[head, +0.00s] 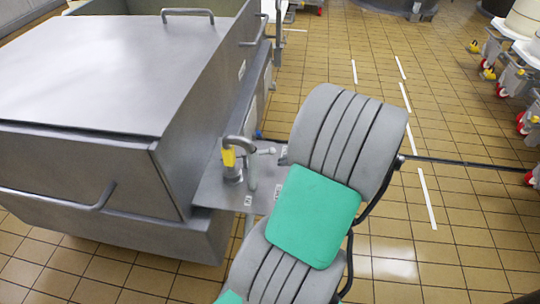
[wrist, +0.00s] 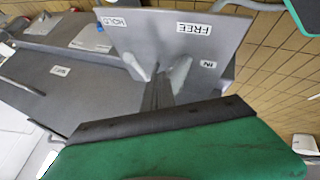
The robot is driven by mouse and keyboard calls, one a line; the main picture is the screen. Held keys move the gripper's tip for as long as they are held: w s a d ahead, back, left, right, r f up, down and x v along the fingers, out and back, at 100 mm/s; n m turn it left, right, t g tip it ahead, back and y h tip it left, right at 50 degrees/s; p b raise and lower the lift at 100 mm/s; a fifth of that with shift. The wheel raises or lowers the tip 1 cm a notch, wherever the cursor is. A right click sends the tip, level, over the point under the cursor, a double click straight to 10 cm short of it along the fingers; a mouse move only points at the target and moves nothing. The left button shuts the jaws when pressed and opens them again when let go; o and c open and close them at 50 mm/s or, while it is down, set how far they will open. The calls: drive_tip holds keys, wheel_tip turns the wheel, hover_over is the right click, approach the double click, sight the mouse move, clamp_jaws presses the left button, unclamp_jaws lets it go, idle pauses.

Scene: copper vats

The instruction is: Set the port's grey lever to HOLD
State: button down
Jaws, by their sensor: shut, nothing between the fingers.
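The port's grey plate (wrist: 165,35) fills the upper middle of the wrist view. It carries a HOLD label (wrist: 115,22) at the left, a FREE label (wrist: 194,28) at the right and an IN label (wrist: 208,64) below FREE. A light grey rounded piece (wrist: 181,72), perhaps the lever, shows just right of my gripper's fingers. Another is to their left. I cannot tell which label the lever points at. My gripper (wrist: 159,80) is shut and empty, its fingertips close to these pieces; contact is unclear. In the head view my arm hides the gripper.
In the head view a big grey lidded vat (head: 95,60) with bar handles stands at the left. A post with a yellow band (head: 229,158) rises from the port's shelf (head: 213,188). Tiled floor (head: 440,130) is open at the right, with wheeled carts (head: 518,75) beyond.

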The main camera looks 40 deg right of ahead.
drive_tip(key=x, duration=0.9)
drive_tip(key=shift+w+f+b, duration=0.1)
drive_tip(key=shift+f+b, duration=0.05)
drive_tip(key=shift+b, duration=0.25)
drive_tip(key=w+d, duration=0.1)
drive_tip(key=w, duration=0.1)
drive_tip(key=w+d, duration=0.1)
drive_tip(key=shift+w, duration=0.4)
